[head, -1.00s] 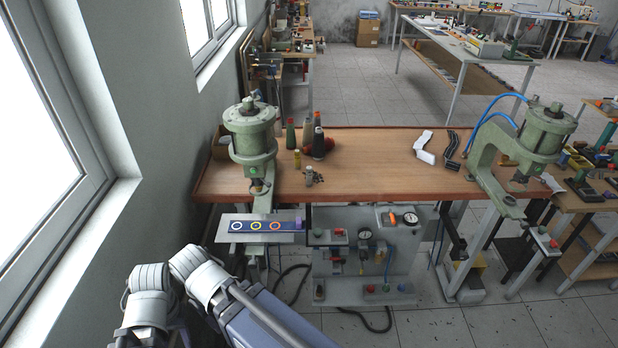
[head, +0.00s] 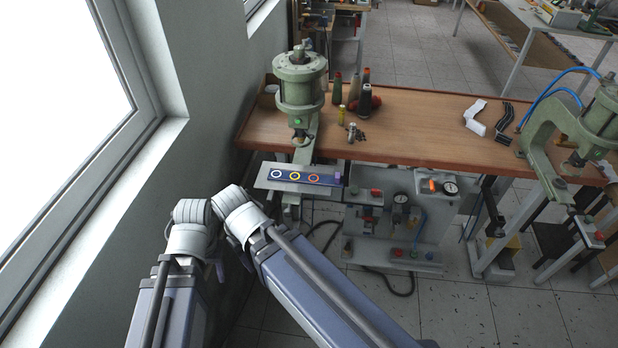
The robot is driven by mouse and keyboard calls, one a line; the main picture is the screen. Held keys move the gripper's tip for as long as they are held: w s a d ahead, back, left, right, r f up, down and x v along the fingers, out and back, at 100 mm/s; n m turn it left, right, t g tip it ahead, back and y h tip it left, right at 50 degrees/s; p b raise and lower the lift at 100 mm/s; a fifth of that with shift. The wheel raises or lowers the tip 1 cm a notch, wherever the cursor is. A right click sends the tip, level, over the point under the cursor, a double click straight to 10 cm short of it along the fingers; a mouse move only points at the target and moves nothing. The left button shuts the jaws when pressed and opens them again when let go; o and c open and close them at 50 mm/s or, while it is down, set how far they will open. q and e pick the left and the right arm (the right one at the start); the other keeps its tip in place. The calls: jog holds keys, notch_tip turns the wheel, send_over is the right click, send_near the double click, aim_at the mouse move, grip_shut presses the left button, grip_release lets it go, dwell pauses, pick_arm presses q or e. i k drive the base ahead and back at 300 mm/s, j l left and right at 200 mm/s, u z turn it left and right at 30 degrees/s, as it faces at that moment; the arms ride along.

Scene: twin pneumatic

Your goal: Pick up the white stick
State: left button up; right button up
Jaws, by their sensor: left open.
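A white, bent, stick-like piece (head: 474,117) lies on the wooden tabletop, right of its middle. A similar black piece (head: 504,118) lies just to its right. My left arm comes in at the lower left, bends at an elbow and runs down to the bottom edge. Only a dark sliver at its end, seemingly my left gripper (head: 428,343), shows there; its fingers are cut off by the frame. It is well below and apart from the white piece. My right gripper does not show.
A green press (head: 300,85) stands at the table's left, another (head: 580,125) at its right. A grey plate (head: 267,183) with a ringed strip juts out in front. Thread spools (head: 365,101) stand near the left press. The tabletop (head: 425,115) between is mostly clear.

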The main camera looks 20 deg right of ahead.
aim_at(351, 134)
jog(key=i+l+z, duration=0.1)
jog(key=l, duration=0.3)
jog(key=i+l+z, duration=0.1)
jog(key=l, duration=0.25)
jog(key=i+l, duration=0.1)
jog(key=l, duration=0.3)
jog(key=i+l+z, duration=0.15)
jog(key=l, duration=0.25)
jog(key=i+l+z, duration=0.1)
jog(key=l, duration=0.25)
